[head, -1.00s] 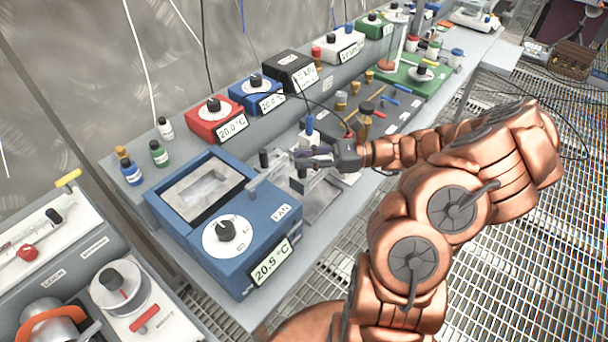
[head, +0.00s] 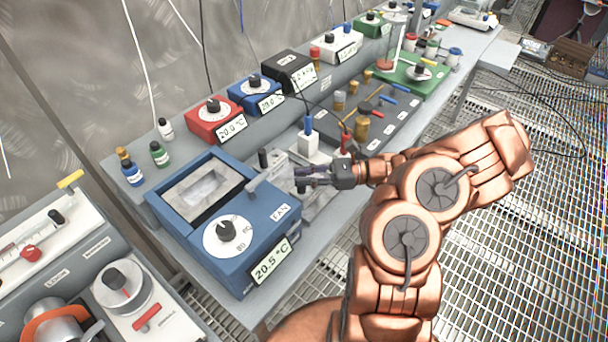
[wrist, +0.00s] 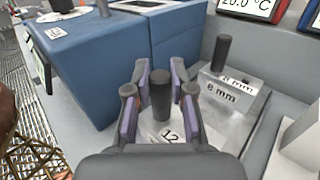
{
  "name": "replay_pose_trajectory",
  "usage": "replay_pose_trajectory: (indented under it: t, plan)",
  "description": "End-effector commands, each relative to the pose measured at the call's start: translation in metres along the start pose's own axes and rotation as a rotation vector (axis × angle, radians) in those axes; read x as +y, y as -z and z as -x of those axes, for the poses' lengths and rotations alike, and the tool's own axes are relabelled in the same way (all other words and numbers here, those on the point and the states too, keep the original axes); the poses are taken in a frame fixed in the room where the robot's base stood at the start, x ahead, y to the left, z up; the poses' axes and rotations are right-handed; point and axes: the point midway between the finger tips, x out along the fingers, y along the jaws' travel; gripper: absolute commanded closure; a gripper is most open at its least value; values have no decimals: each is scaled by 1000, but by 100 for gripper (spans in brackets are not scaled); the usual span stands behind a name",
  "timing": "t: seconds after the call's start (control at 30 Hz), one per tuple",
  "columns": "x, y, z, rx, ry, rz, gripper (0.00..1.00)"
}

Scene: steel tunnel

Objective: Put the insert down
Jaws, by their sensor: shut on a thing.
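My gripper (wrist: 160,80) has its purple-padded fingers around the black knob (wrist: 160,98) of a pale metal insert (wrist: 180,134), whose label reads "12"; the rest of the label is hidden by my gripper. In the head view my gripper (head: 312,175) is at the right side of the blue dry-block heater (head: 250,238), over the bench. I cannot tell whether the insert touches the bench. A second metal insert (wrist: 228,92) marked "8 mm", with a black knob, stands just right of it in the wrist view. The heater's top well (head: 205,190) shows a pale metal interior.
A white block with a blue knob (head: 308,140) stands behind my gripper. Red (head: 214,122), blue (head: 257,97) and black (head: 290,72) control boxes line the back shelf. A dark tool tray (head: 375,115) lies farther right. Small bottles (head: 132,173) stand at left.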

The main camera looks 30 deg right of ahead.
Motion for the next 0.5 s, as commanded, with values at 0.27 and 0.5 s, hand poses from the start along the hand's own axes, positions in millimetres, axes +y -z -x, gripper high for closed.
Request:
replay_pose_trajectory:
  t: [0.27, 0.5]
  plan:
    - [0, 3, 0, 0, 0, -1, 76]
    - [0, 2, 0, 0, 0, 0, 52]
